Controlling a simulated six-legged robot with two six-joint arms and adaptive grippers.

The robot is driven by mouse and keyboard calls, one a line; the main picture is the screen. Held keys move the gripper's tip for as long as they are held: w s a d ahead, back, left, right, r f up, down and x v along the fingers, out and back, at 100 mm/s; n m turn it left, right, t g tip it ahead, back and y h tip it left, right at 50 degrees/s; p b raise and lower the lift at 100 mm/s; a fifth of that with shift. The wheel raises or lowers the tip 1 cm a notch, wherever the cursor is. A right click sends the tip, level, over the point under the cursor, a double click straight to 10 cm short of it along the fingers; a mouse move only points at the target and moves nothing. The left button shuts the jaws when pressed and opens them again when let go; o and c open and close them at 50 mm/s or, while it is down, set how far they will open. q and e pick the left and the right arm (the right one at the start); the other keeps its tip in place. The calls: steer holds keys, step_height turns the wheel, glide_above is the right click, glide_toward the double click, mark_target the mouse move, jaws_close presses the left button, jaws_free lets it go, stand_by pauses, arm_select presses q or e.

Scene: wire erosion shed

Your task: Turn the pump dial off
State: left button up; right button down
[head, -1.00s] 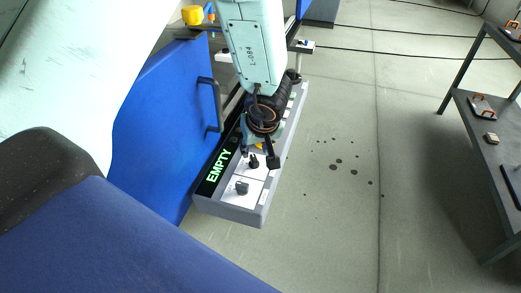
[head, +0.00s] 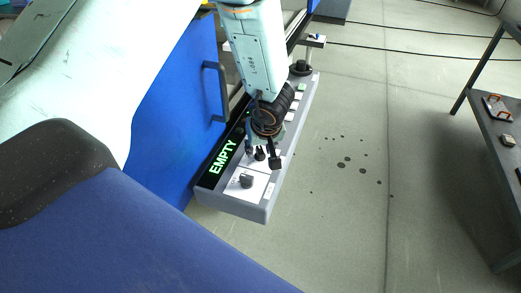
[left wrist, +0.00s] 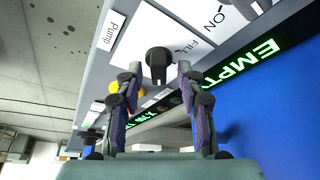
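The control panel (head: 232,207) is a long grey box with a green lit "EMPTY" display (head: 223,157). A black dial (left wrist: 158,60) sits on a white plate; a "Pump" label (left wrist: 110,31) and "FILL" lettering are near it. My left gripper (head: 262,155) is open over this dial (head: 260,154). In the left wrist view, its two fingertips (left wrist: 160,68) stand either side of the dial's knob, with small gaps showing. A second black dial (head: 246,181) is nearer the panel's end, on a plate marked "ON" in the wrist view. My right gripper is not in view.
A blue machine door (head: 170,120) with a dark handle (head: 214,92) stands left of the panel. A yellow button (left wrist: 113,87) is farther along the panel. A dark shelf (head: 495,130) is at the right. The stained concrete floor (head: 345,215) between is open.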

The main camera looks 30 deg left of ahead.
arm_select(q)
steer(key=shift+d+r, duration=0.1)
steer(key=shift+r, duration=0.05)
steer(key=shift+c, duration=0.4)
steer(key=shift+w, duration=0.1)
steer(key=c, duration=0.4)
jaws_close()
